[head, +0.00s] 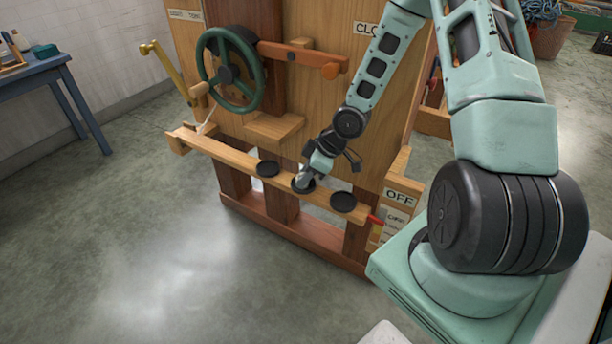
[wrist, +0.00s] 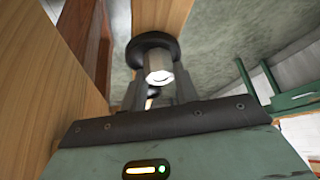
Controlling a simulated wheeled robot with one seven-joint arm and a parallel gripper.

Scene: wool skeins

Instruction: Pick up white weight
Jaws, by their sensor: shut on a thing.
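The white weight (wrist: 158,65) is a small pale, faceted piece with a bright end, seen between my gripper's fingers in the wrist view. In the head view it is mostly hidden by my gripper (head: 305,177), which reaches down to the middle black disc (head: 303,187) on the wooden rail. My gripper (wrist: 158,88) is shut on the weight. The same black disc (wrist: 150,42) shows right behind the weight in the wrist view. I cannot tell whether the weight touches the disc or is just above it.
The wooden rail (head: 225,152) also carries a left black disc (head: 268,168) and a right black disc (head: 343,202). A blue table (head: 35,75) stands far left. The floor in front is clear.

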